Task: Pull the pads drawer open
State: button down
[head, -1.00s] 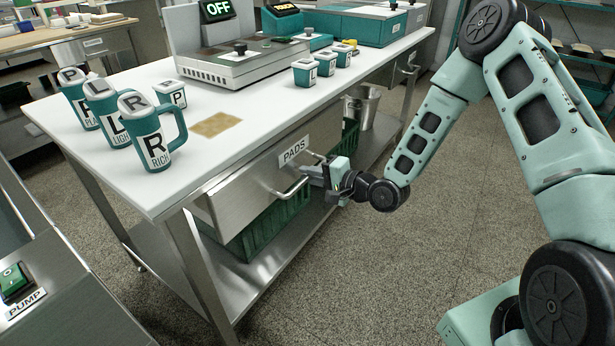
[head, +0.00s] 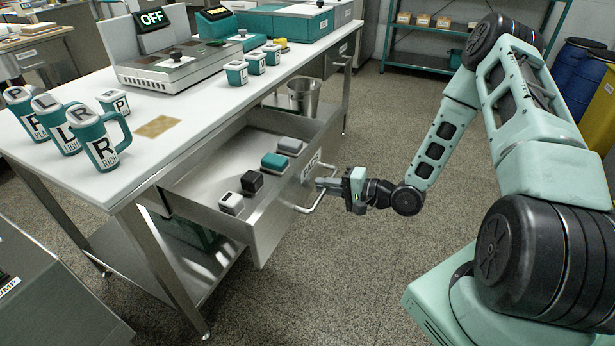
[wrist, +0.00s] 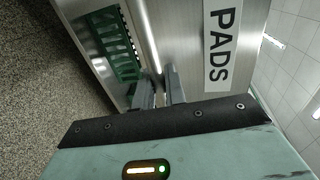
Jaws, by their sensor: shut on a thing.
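The pads drawer (head: 262,222) is a steel drawer under the white bench top, and it stands well out from the bench. Its front carries a PADS label, which shows large in the wrist view (wrist: 221,48). Inside lie several small blocks: a white one (head: 231,203), a black one (head: 252,182), a teal one (head: 275,163) and a grey one (head: 290,146). My gripper (head: 322,184) is shut on the drawer's bar handle (head: 312,204). In the wrist view its fingers (wrist: 160,90) close around the bar (wrist: 146,36).
Lettered jugs (head: 100,143) stand at the left of the bench top (head: 190,108), with a press (head: 170,68) behind and small cups (head: 236,73) to its right. A metal bucket (head: 303,97) stands beyond the drawer. The floor (head: 350,270) in front is clear.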

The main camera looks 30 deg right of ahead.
jog(key=shift+f+v, duration=0.25)
jog(key=shift+v, duration=0.95)
jog(key=c, duration=1.6)
grip_release()
jog(key=shift+o, duration=0.2)
jog(key=shift+s+d, duration=0.1)
jog(key=p+v, duration=0.1)
jog(key=v, duration=1.6)
jog(key=shift+p, duration=0.4)
